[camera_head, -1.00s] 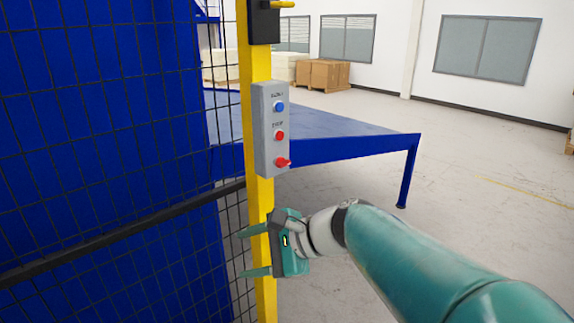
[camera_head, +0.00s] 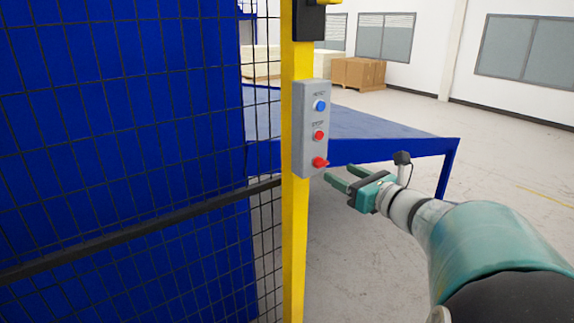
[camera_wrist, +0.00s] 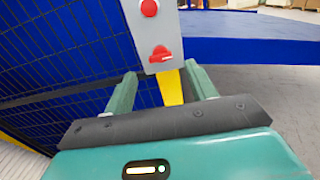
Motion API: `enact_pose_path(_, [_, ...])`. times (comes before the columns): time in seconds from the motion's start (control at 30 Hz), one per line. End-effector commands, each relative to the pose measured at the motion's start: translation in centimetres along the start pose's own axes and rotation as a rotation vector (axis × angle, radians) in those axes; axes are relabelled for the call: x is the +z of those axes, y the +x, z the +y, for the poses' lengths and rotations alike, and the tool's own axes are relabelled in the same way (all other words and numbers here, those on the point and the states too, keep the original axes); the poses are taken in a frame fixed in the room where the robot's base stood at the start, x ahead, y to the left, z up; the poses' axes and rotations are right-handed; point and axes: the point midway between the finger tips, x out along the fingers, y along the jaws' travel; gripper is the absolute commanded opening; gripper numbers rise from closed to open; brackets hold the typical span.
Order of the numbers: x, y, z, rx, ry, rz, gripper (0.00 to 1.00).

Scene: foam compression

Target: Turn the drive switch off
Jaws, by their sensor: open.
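A grey control box (camera_head: 298,128) is fixed to a yellow post. It carries a blue button (camera_head: 320,105), a red button (camera_head: 319,135) and, lowest, a red rotary switch (camera_head: 320,162), which I take to be the drive switch. My gripper (camera_head: 338,178) is open and empty, just right of and slightly below the red switch in the head view. In the wrist view the red switch (camera_wrist: 160,53) shows ahead, between and beyond the two fingertips (camera_wrist: 163,76), with the red button (camera_wrist: 149,8) above it. The fingers appear apart from the switch.
The yellow post (camera_head: 295,230) bears a black box (camera_head: 309,20) above. A black mesh fence (camera_head: 120,120) with a blue panel behind it fills the left. A blue table (camera_head: 385,140) stands behind the box. Open floor (camera_head: 370,260) lies below and right.

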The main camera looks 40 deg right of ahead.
Motion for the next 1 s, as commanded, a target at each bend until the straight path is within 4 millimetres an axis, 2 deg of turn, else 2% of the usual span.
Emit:
enact_pose_path(0.1, [-0.1, 2.4, 0.0, 0.003, 0.000, 0.003, 0.56])
enact_pose_path(0.3, [-0.1, 5.0, 0.0, 0.001, 0.000, 0.002, 0.56])
enact_pose_path(0.67, [0.0, 5.6, 0.0, 0.000, -0.001, 0.001, 0.56])
enact_pose_path(0.9, [0.0, 5.6, 0.0, 0.001, -0.001, 0.001, 0.12])
enact_pose_path(1.0, [0.0, 5.6, 0.0, 0.001, -0.002, 0.001, 0.12])
